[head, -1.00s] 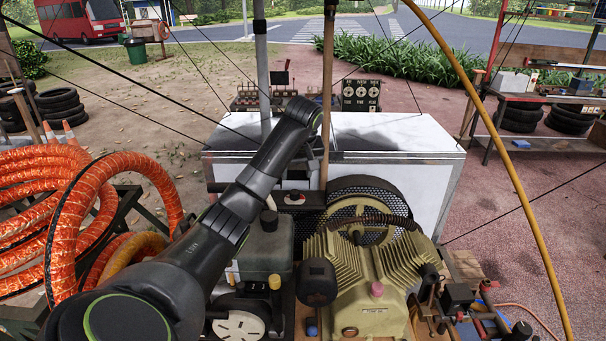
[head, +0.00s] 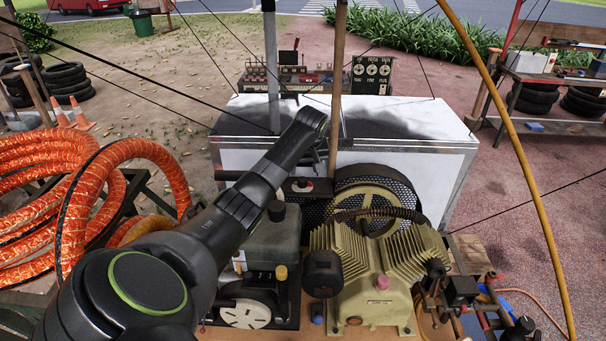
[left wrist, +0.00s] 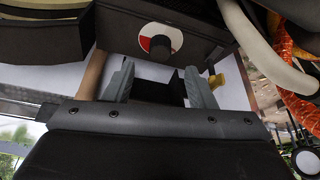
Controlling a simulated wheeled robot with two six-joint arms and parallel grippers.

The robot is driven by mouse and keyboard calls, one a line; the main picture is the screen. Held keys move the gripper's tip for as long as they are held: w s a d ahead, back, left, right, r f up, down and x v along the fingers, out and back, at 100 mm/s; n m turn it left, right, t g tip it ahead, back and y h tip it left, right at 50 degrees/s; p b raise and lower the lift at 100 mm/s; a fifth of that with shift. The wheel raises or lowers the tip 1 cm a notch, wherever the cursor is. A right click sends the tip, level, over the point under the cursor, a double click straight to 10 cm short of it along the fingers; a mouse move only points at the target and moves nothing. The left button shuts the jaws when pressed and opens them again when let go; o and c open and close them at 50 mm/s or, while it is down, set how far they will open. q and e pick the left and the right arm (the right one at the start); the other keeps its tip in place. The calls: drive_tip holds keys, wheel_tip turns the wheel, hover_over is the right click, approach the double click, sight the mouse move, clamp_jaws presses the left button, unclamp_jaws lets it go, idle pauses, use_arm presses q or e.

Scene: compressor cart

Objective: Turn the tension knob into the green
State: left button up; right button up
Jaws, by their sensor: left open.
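The tension knob (left wrist: 161,46) is a dark round knob on a dial with red and white sectors, on a dark box. No green shows on the visible part of the dial. In the head view the dial (head: 301,185) is small, on the dark bar behind the green-grey tank. My left gripper (left wrist: 158,82) is open, its two grey fingers apart and empty. In the left wrist view the knob lies just beyond the fingertips, between their lines, and they do not appear to touch it. In the head view my wrist mostly hides the fingers. My right gripper is out of view.
A beige compressor (head: 376,270) with a belt guard (head: 405,190) stands right of the tank (head: 273,246). A wooden pole (head: 336,90) rises close to my left gripper. A white bench (head: 420,125) is behind. Orange hose (head: 75,160) coils at left.

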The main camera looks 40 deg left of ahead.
sight(302, 180)
use_arm(q)
drive_tip(key=shift+p+x, duration=0.35)
drive_tip(key=shift+x, duration=2.85)
drive_tip(key=c, duration=1)
